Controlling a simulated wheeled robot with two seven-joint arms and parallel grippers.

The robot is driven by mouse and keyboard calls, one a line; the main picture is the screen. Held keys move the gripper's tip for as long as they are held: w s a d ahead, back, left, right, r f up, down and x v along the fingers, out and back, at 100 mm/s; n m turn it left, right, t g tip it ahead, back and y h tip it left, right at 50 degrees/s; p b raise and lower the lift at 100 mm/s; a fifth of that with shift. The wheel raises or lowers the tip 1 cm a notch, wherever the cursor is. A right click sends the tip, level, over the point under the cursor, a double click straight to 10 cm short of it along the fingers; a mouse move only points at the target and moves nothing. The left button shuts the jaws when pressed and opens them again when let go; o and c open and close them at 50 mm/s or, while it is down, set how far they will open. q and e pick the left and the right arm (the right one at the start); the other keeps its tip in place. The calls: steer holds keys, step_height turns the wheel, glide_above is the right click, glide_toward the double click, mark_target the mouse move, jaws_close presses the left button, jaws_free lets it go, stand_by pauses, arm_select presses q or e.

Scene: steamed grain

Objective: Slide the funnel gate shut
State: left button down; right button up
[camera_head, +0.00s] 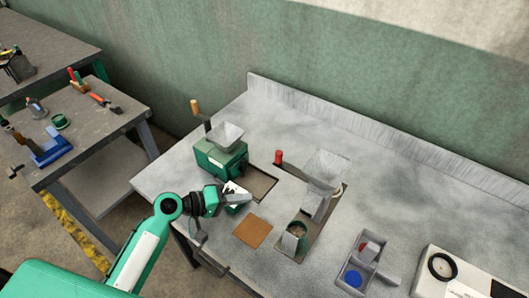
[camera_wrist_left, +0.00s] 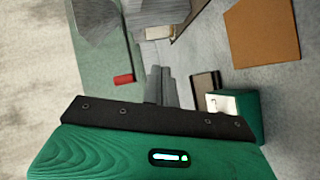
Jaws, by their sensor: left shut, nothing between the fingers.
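The grey funnel (camera_head: 325,168) stands on the worktable, right of the green mill. A red upright knob (camera_head: 278,157) stands left of the funnel, on what looks like the outer end of its gate slide; the slide's inner end is hidden. In the left wrist view the red knob (camera_wrist_left: 124,79) is left of my fingers and the funnel (camera_wrist_left: 95,18) is at the top left. My left gripper (camera_head: 245,199) is shut and empty in front of the mill, apart from the knob. Its fingers (camera_wrist_left: 160,88) point towards the funnel side. My right gripper is not in view.
The green mill (camera_head: 218,158) with its hopper and crank stands close behind my left gripper. A small green box (camera_wrist_left: 250,110) is beside the fingers. A brown mat (camera_head: 252,231), a cup (camera_head: 298,230) below the funnel and a grey tray (camera_head: 378,276) lie nearer the front.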

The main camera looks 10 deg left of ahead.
mark_target(278, 157)
arm_select(q)
steer(key=w+a+r+n+t+h, duration=0.1)
steer(key=w+a+r+n+t, duration=0.2)
steer(key=w+a+r+n, duration=0.1)
steer(key=shift+w+a+r+h, duration=0.15)
steer(key=shift+w+r+h, duration=0.15)
steer(key=shift+w+r, duration=0.75)
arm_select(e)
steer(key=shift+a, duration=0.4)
arm_select(q)
steer(key=shift+w+f, duration=0.15)
steer(key=shift+w, duration=0.1)
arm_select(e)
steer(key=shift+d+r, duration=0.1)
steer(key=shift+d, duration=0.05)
